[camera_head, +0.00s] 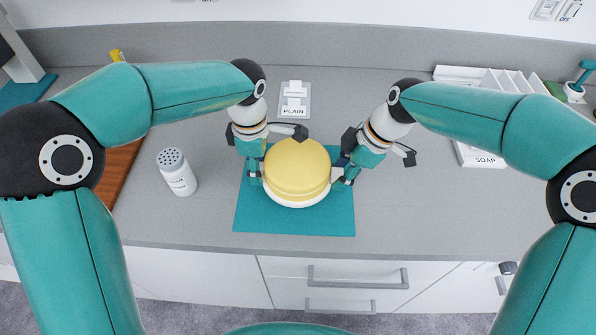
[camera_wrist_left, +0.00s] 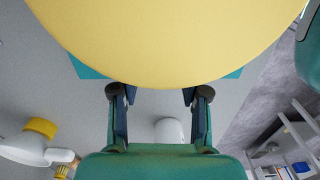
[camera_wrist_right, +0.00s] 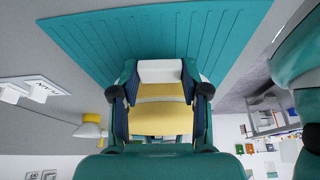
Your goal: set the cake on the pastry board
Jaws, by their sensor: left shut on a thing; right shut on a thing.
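The cake (camera_head: 297,165) is a round yellow block with a white base, level over the teal pastry board (camera_head: 345,222). My left gripper (camera_head: 256,176) is shut on its left side, and my right gripper (camera_head: 342,176) is shut on its right side. In the left wrist view the yellow cake (camera_wrist_left: 160,40) fills the top, beyond the fingers. In the right wrist view the cake (camera_wrist_right: 160,115) shows between the fingers, with the ridged board (camera_wrist_right: 100,40) around it. I cannot tell whether the cake's base touches the board.
A white shaker (camera_head: 178,175) stands left of the board, by a brown wooden board (camera_head: 122,170). A label stand reading PLAIN (camera_head: 294,102) is behind the cake. A SOAP box (camera_head: 480,157) and white rack (camera_head: 500,80) are at right.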

